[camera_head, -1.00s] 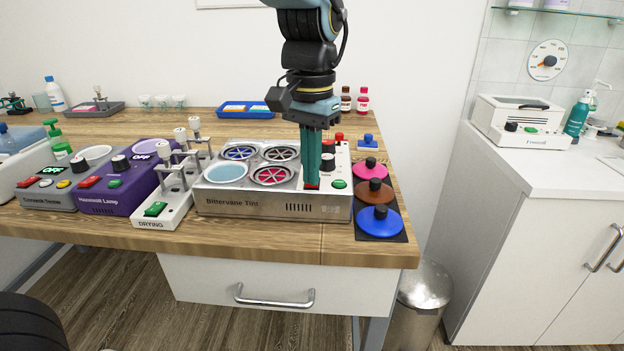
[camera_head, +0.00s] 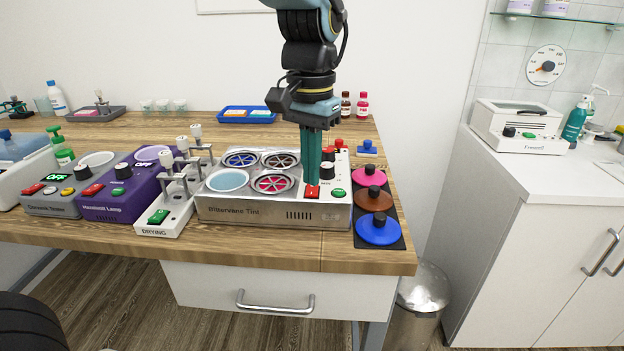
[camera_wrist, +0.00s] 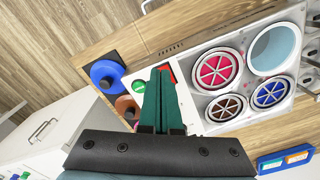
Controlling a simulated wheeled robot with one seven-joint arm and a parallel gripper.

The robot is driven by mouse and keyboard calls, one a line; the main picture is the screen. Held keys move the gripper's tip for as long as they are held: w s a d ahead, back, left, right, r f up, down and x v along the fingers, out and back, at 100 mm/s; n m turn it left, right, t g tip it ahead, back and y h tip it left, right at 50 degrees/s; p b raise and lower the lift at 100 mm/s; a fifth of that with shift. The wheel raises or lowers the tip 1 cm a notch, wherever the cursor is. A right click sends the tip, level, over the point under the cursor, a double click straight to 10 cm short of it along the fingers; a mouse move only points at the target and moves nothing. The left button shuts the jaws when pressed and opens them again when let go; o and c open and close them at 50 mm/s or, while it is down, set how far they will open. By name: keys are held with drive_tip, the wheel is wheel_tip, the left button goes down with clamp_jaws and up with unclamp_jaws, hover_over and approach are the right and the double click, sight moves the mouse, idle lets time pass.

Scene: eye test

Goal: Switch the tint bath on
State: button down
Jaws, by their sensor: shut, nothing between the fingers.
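The tint bath (camera_head: 270,212) is a silver box lettered "Bittervane Tint" on the wooden bench. Its top has several round wells, one open with pale blue liquid and the others under spoked grilles. The wrist view also shows the green button (camera_wrist: 139,86) and part of the red one (camera_wrist: 170,75). My gripper (camera_head: 313,183) is shut and empty, pointing down just above or at the red button's back edge; contact cannot be told.
Blue, brown and pink lids with black knobs lie on a dark mat (camera_head: 396,241) right of the bath. A white drying stand (camera_head: 160,222), a purple lamp unit (camera_head: 105,207) and a grey tester (camera_head: 50,203) stand to the left. A blue tray (camera_head: 247,121) lies behind.

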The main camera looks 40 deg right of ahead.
sight(311, 199)
wheel_tip(311, 199, up, 4)
drive_tip(key=p, duration=0.3)
drive_tip(key=shift+r+p, duration=0.25)
drive_tip(key=shift+p, duration=0.05)
drive_tip(key=w+a+n, duration=0.1)
drive_tip(key=w+a, duration=0.1)
drive_tip(key=w+a+f, duration=0.1)
drive_tip(key=w+a, duration=0.1)
drive_tip(key=w+a+n, duration=0.1)
drive_tip(key=w+a, duration=0.1)
drive_tip(key=shift+w+a+f+n, duration=0.15)
drive_tip(key=shift+w+f+n, duration=0.15)
drive_tip(key=shift+f, duration=0.1)
drive_tip(key=w+a+f+n, duration=0.1)
drive_tip(key=w+a+n, duration=0.1)
drive_tip(key=a, duration=0.4)
drive_tip(key=w+a+f+n, duration=0.1)
drive_tip(key=w+a+n, duration=0.1)
drive_tip(key=a, duration=0.4)
drive_tip(key=w+a+f+n, duration=0.2)
drive_tip(key=w+a, duration=0.1)
drive_tip(key=a, duration=0.3)
drive_tip(key=shift+w+t, duration=0.25)
drive_tip(key=shift+t, duration=0.15)
drive_tip(key=s+a+f+n, duration=0.1)
drive_tip(key=a+n, duration=0.3)
drive_tip(key=a, duration=0.6)
drive_tip(key=shift+a+f+t, duration=0.4)
drive_tip(key=shift+f, duration=0.25)
